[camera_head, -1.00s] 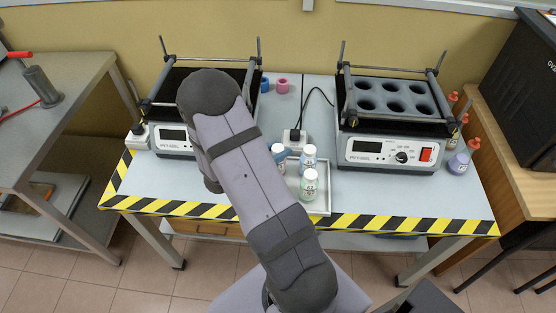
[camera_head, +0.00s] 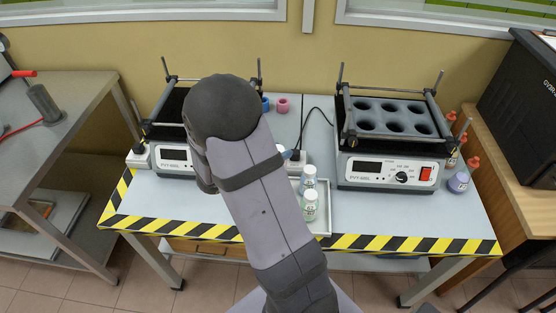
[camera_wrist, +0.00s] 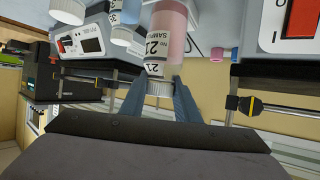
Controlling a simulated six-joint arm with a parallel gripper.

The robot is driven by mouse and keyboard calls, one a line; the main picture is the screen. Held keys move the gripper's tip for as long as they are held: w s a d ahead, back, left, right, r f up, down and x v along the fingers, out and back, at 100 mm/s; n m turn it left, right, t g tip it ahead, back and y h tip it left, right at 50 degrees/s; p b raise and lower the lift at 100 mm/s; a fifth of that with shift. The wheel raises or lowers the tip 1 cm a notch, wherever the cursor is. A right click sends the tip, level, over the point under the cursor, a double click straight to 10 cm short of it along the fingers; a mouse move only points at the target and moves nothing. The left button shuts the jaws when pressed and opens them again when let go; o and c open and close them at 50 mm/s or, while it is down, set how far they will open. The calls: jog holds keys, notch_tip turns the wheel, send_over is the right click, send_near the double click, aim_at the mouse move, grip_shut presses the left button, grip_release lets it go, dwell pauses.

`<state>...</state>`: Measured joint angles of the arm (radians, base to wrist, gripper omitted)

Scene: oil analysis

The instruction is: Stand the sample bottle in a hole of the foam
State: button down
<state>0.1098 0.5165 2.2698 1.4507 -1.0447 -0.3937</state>
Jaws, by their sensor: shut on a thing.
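The sample bottle (camera_wrist: 166,40), with pinkish contents and a numbered white label, hangs by its white cap between the blue fingers of my gripper (camera_wrist: 159,86) in the wrist view. My gripper is shut on that cap. In the head view my arm hides most of the bottle; its white cap (camera_head: 280,148) and a bit of blue finger peek out right of the arm. The grey foam (camera_head: 392,116) with several round holes sits in the right shaker, and its visible holes look empty. The left shaker (camera_head: 174,157) is largely hidden by my arm.
Two more white-capped bottles, a blue one (camera_head: 309,176) and a greenish one (camera_head: 310,205), stand in the tray (camera_head: 325,220). Metal bars (camera_head: 437,110) frame the right foam. A cable runs between the shakers.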

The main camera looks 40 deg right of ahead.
jog(key=shift+r, duration=0.75)
